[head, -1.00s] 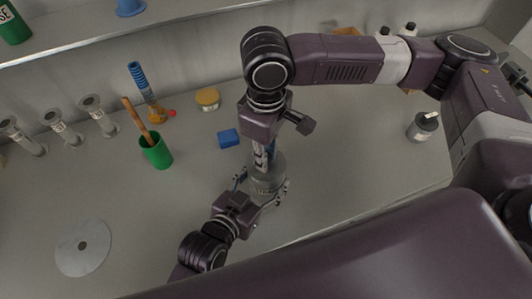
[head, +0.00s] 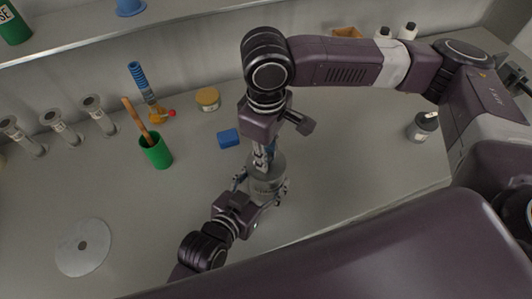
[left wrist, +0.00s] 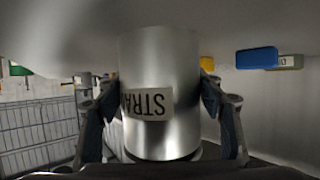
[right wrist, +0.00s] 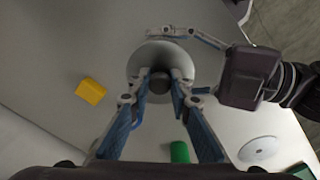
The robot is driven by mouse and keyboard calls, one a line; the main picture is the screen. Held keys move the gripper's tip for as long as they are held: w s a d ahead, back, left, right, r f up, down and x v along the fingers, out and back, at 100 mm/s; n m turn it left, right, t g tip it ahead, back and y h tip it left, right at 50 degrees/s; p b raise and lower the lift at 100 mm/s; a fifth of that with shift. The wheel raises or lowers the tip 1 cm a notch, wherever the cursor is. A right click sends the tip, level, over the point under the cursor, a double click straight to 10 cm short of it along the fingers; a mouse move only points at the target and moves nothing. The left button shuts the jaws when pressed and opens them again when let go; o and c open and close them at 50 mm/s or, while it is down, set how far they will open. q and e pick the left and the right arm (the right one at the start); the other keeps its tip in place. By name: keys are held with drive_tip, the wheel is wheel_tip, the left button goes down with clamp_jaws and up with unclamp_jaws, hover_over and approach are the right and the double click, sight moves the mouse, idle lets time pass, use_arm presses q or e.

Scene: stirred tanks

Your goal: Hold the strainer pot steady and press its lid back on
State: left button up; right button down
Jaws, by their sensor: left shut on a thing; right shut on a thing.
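The strainer pot (head: 268,187) is a grey metal cylinder standing on the grey bench. Its label, partly reading "STRA", appears upside down in the left wrist view (left wrist: 150,103). My left gripper (head: 261,184) is shut around the pot's side, a finger on each side of the body. My right gripper (head: 264,160) points down from above and is shut on the dark knob (right wrist: 160,83) of the round grey lid (right wrist: 148,57). The lid is over the pot's top. The fingers hide much of the rim, and I cannot tell whether the lid is fully seated.
A pale disc (head: 83,248) lies at front left. A grey bottle (head: 423,125) stands right. Bench between disc and pot is mostly clear.

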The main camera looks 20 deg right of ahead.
drive_tip(key=shift+f, duration=0.1)
idle(0.7)
drive_tip(key=c, duration=1.7)
unclamp_jaws()
drive_tip(key=shift+o, duration=0.2)
drive_tip(key=o, duration=0.4)
drive_tip(key=shift+o, duration=0.2)
drive_tip(key=shift+r, duration=3.5)
clamp_jaws()
